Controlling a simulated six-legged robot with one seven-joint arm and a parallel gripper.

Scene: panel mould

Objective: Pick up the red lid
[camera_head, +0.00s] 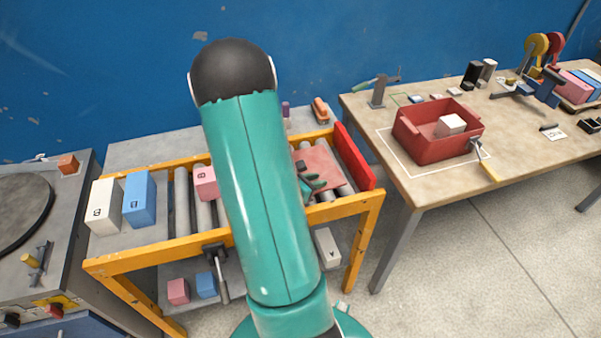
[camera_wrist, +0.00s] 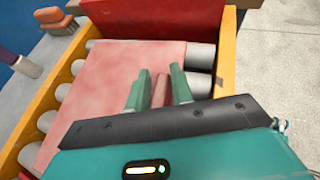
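The red lid (camera_head: 325,158) is a flat, pale red plate lying on the roller conveyor, partly hidden by my arm in the head view. In the wrist view the lid (camera_wrist: 115,80) fills the middle of the rollers, with a narrow reddish handle (camera_wrist: 160,90) standing up from it. My gripper (camera_wrist: 160,78) has two green fingers, one on each side of the handle. The fingers look apart, with small gaps to the handle; contact is not clear. In the head view my gripper (camera_head: 312,183) is low over the lid.
The conveyor's yellow frame (camera_head: 368,200) runs along its front, and a darker red end board (camera_head: 354,157) stands upright at its right. A pink block (camera_head: 205,183) sits left of my arm. A red bin (camera_head: 420,143) holding a white block stands on the right table.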

